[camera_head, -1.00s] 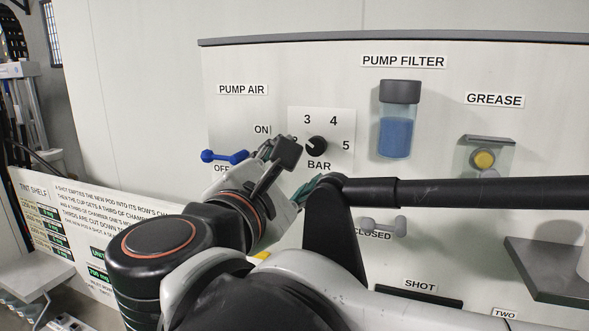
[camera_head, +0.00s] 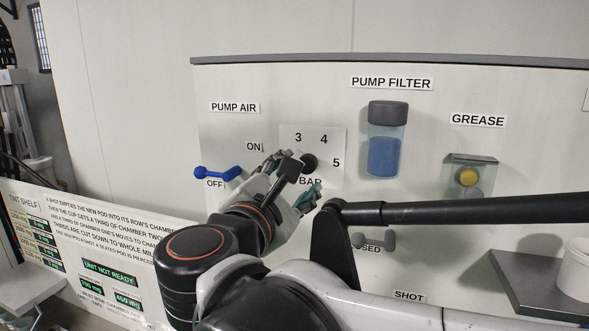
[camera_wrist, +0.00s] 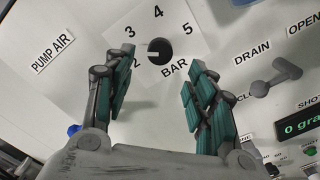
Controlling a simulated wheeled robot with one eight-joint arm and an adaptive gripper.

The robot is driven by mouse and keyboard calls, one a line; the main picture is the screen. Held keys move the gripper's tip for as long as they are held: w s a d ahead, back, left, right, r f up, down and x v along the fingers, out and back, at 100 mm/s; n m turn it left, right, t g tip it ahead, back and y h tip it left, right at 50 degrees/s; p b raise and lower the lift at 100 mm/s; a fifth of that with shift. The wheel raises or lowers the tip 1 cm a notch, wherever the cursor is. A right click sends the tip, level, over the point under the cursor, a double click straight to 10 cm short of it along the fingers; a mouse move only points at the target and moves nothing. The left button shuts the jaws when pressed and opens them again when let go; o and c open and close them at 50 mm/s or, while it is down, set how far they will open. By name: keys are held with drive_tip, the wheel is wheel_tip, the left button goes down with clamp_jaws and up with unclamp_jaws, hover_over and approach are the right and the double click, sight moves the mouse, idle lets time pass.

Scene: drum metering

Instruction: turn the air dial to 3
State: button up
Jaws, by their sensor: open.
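The air dial (camera_head: 309,163) is a black round knob on a white plate marked 3, 4, 5 and BAR, on the grey panel. In the wrist view the dial (camera_wrist: 158,51) also shows a 2 at its left, and its white pointer mark points left, roughly towards the 2. My gripper (camera_head: 292,180) is open in front of the plate and partly covers its lower left in the head view. In the wrist view my gripper's (camera_wrist: 158,68) green-padded fingers stand apart on either side of the dial, with nothing between them. I cannot tell how far they are from the panel.
A blue lever (camera_head: 218,173) sits at ON/OFF left of the dial. The grey drain lever (camera_wrist: 272,80) is below right. The pump filter (camera_head: 386,140), the grease button (camera_head: 467,176) and a grey shelf (camera_head: 530,287) are to the right.

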sight(306, 166)
drive_tip(key=b+x, duration=0.1)
drive_tip(key=x, duration=0.6)
drive_tip(key=shift+w+d, duration=0.1)
drive_tip(key=shift+w, duration=0.15)
drive_tip(key=c, duration=1.1)
